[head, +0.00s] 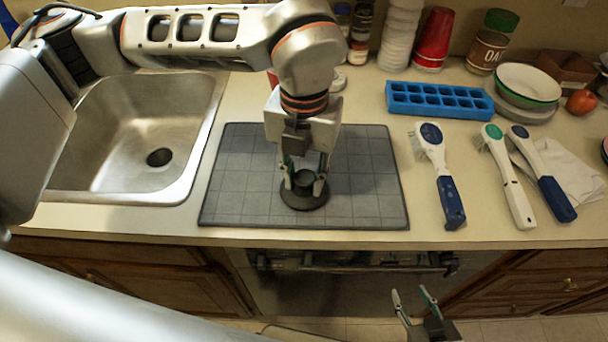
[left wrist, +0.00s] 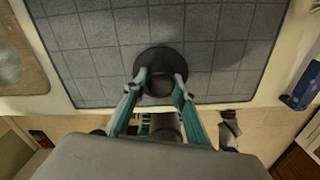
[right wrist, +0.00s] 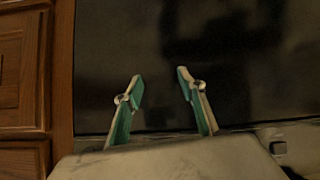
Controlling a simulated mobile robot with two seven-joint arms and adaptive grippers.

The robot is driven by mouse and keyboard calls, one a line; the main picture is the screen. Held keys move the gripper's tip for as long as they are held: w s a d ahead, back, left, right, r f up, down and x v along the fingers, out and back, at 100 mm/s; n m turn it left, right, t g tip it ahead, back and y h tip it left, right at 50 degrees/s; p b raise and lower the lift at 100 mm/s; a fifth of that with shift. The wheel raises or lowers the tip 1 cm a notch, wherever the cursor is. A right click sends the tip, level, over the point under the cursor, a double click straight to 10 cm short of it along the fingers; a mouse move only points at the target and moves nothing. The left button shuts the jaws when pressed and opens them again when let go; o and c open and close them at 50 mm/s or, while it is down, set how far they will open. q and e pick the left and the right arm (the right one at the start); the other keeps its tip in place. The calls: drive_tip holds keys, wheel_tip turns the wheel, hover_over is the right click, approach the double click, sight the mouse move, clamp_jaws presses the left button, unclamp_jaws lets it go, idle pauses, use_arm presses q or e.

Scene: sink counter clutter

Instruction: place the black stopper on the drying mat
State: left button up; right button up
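The black stopper (head: 304,199) is a dark round disc with a narrower cylindrical knob. It is upright over the front middle of the grey drying mat (head: 240,180), resting on it or very close above it; a small gap cannot be ruled out. My left gripper (head: 304,180) points down with its fingers on both sides of the knob, closed against it. The left wrist view also shows the stopper (left wrist: 160,62) between the fingertips, with the mat (left wrist: 100,50) beneath. My right gripper (head: 414,294) is open and empty, low in front of the counter.
A sink (head: 140,130) lies left of the mat. Right of it are several brushes (head: 449,195), a blue ice tray (head: 440,100), stacked bowls (head: 527,85) and a cloth (head: 575,172). A red cup (head: 434,38) stands at the back. The mat around the stopper looks clear.

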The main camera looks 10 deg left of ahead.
sight(304, 178)
use_arm(q)
drive_tip(key=shift+o, duration=1)
drive_tip(key=shift+r, duration=0.1)
drive_tip(key=shift+r, duration=0.3)
wheel_tip(304, 178, up, 12)
drive_tip(key=shift+f, duration=0.2)
